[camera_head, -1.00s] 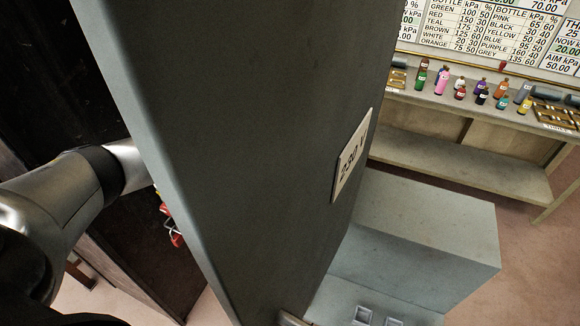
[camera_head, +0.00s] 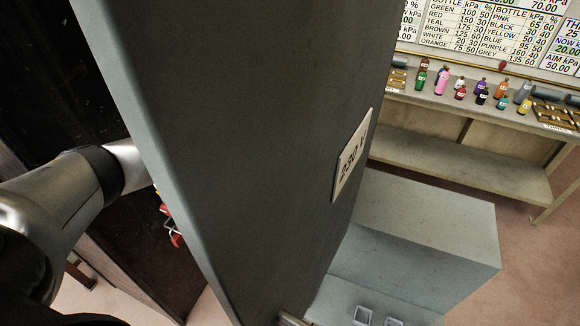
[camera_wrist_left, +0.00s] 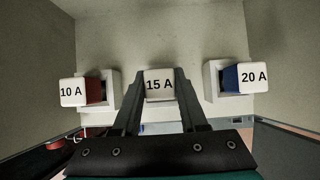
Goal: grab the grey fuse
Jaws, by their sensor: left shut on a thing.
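In the left wrist view, three fuses with pale labelled faces stand in a row on a pale back wall. The middle fuse (camera_wrist_left: 159,85), marked 15 A, is between the fingers of my left gripper (camera_wrist_left: 160,93), which is shut on it. The colour of its body behind the face is hidden. The 10 A fuse (camera_wrist_left: 82,91) at the left has a red body. The 20 A fuse (camera_wrist_left: 243,76) at the right has a blue body. In the head view my left arm reaches behind a tall grey panel, which hides the gripper and fuses.
The tall grey panel (camera_head: 240,140) with a 230 V plate (camera_head: 353,158) fills the middle of the head view. A grey box (camera_head: 425,225) stands right of it. A bench (camera_head: 460,165) with several bottles is behind. Side walls flank the fuses.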

